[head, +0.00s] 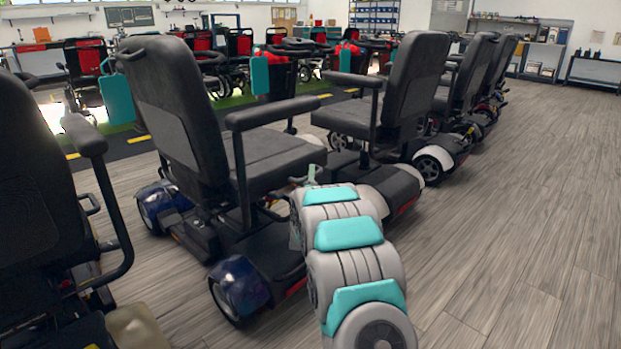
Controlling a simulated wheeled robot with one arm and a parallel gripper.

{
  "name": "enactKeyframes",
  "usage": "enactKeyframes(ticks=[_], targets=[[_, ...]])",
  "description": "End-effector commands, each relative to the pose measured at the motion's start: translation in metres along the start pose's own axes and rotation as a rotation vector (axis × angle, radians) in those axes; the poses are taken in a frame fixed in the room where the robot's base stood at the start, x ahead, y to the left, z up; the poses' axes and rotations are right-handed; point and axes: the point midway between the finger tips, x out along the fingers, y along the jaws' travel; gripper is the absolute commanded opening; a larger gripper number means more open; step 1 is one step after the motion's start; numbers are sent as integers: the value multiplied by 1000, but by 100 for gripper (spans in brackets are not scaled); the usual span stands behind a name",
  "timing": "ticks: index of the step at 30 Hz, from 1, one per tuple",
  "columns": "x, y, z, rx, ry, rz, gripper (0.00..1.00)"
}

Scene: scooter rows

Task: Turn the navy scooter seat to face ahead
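The navy scooter stands left of centre, with glossy navy fenders (240,279) over its wheels. Its dark grey seat (268,166) has a tall backrest (178,112) on the left, and the cushion extends from it to the right. A black armrest (272,112) runs along the seat's near side. My grey and teal arm reaches from the bottom toward the seat's near right edge. My gripper (311,176) is small and partly hidden by the arm, close to the cushion's corner. I cannot tell whether it touches the seat or how its fingers are set.
Another scooter seat (30,180) with an armrest stands close on the left. A scooter with white fenders (435,158) stands just right, with more scooters behind it. Wheelchairs (86,68) line the back. The wooden floor (530,200) at right is clear.

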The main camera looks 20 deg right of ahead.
Motion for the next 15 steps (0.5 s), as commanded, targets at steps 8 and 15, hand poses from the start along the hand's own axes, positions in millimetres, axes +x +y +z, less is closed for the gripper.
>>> enactKeyframes(ticks=[8, 15], targets=[[0, 0, 0, 0, 0, 0, 18], [0, 0, 0, 0, 0, 0, 0]])
